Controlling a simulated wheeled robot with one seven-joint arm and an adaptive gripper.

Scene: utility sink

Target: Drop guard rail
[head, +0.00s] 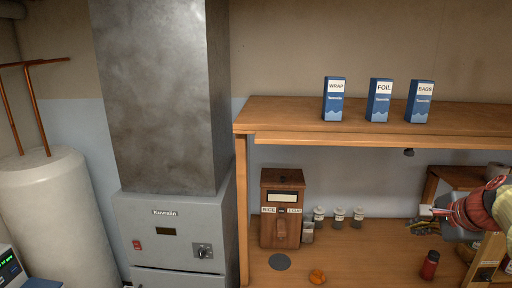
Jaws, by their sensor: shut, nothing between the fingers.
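My gripper (438,212) is at the right side of the view, above the wooden bench and below the shelf. It looks shut and empty, pointing left. A small wooden structure (445,183) stands behind it, partly hidden by my arm. I cannot make out a part that is clearly a guard rail. A wooden strip (385,141) runs along the front under the shelf (290,112).
Boxes marked WRAP (334,100), FOIL (380,101) and BAGS (419,102) stand on the shelf. A wooden dispenser (281,208), several small jars (338,217), an orange lump (317,276) and a red bottle (430,265) are on the bench. A grey cabinet (170,235) stands left.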

